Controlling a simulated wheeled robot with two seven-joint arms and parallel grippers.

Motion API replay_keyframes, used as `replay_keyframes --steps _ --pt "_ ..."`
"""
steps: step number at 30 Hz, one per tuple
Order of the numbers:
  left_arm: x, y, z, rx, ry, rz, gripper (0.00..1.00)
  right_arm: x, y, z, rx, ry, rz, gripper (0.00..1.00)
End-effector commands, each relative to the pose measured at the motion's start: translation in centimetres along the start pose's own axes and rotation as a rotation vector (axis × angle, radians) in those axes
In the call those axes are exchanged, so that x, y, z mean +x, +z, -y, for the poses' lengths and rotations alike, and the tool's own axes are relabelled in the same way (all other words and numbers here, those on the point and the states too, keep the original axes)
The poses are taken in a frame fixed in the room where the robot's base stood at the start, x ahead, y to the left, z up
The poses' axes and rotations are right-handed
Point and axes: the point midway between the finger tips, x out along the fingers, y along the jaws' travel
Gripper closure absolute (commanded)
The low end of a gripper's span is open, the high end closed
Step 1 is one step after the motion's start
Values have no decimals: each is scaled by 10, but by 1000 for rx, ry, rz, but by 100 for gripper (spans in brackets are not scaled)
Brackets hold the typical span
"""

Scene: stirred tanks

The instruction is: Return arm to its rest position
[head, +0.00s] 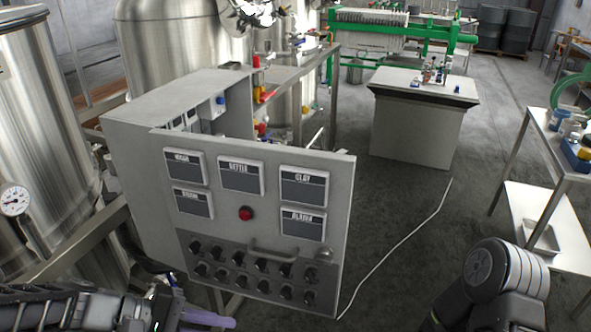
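My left arm enters at the lower left of the head view, and its dark gripper (180,312) is low, in front of the control cabinet's lower left corner. A smooth purple piece (212,319) sticks out to the right at the gripper's end; I cannot tell whether it is held or part of the gripper. The fingers are too dark and cropped to show whether they are open. My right arm (500,275) shows at the lower right as a rounded grey and black link; its gripper is out of view.
A grey control cabinet (170,92) stands ahead, its labelled front panel (225,218) carrying a red button (246,213), knobs and a handle (285,257). Steel tanks (170,45) stand left and behind. A side table (545,170) is at right. A white cable (405,240) crosses open floor.

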Motion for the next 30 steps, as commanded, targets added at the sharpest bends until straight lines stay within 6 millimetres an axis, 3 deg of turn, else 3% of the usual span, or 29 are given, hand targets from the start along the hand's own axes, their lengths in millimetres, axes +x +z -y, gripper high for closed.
replay_keyframes --steps 5,11,14,16,19,22,27,30 --pt "13 -41 45 0 -165 -152 81 0 0 0 0 0 0 69" --pt "34 -100 122 83 -443 -351 81 0 0 0 0 0 0 69" --pt "56 -129 166 220 -593 -438 81 0 0 0 0 0 0 69" --pt "84 -138 190 352 -656 -460 81 0 0 0 0 0 0 69" --pt "134 -127 215 516 -671 -422 81 0 0 0 0 0 0 69" --pt "175 -95 242 592 -662 -318 81 0 0 0 0 0 0 69" --pt "202 -55 275 582 -674 -189 81 0 0 0 0 0 0 69" --pt "205 -49 282 575 -679 -169 81 0 0 0 0 0 0 69"
